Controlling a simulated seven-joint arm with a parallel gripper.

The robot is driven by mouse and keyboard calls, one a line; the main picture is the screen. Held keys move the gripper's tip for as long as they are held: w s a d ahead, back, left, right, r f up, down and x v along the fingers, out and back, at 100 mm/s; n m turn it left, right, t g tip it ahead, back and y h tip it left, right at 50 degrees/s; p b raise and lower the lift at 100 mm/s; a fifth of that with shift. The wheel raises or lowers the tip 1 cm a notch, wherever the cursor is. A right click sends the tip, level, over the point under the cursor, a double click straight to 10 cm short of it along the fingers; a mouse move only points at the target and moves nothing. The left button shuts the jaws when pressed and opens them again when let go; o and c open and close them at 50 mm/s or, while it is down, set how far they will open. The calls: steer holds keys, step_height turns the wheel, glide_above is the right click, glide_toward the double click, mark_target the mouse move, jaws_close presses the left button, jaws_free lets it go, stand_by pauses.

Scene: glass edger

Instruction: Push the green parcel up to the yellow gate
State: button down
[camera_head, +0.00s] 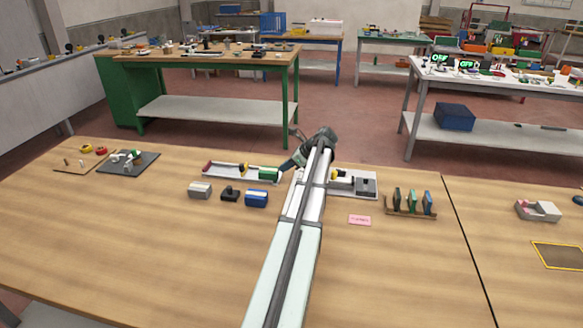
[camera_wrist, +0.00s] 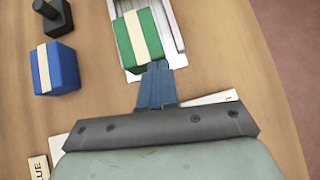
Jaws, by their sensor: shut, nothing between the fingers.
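The green parcel (camera_head: 268,173), banded with a pale strip, sits at the right part of a light, narrow track (camera_head: 222,171). In the wrist view the green parcel (camera_wrist: 131,38) lies just ahead of my fingertips; the gate is out of that view. My gripper (camera_wrist: 157,68) is shut and empty, its blue-grey fingers at the parcel's near end. I cannot tell whether they touch it. In the head view my gripper (camera_head: 282,172) is at the parcel's right side.
A blue banded block (camera_head: 257,198), a black knobbed piece (camera_head: 230,194) and a grey block (camera_head: 200,190) stand in front of the track. A grey device (camera_head: 366,186) is right of my arm, then a rack of upright plates (camera_head: 411,212).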

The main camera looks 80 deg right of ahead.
steer(key=shift+w, duration=0.15)
steer(key=w, duration=0.6)
steer(key=shift+w+d, duration=0.25)
steer(key=shift+d, duration=0.15)
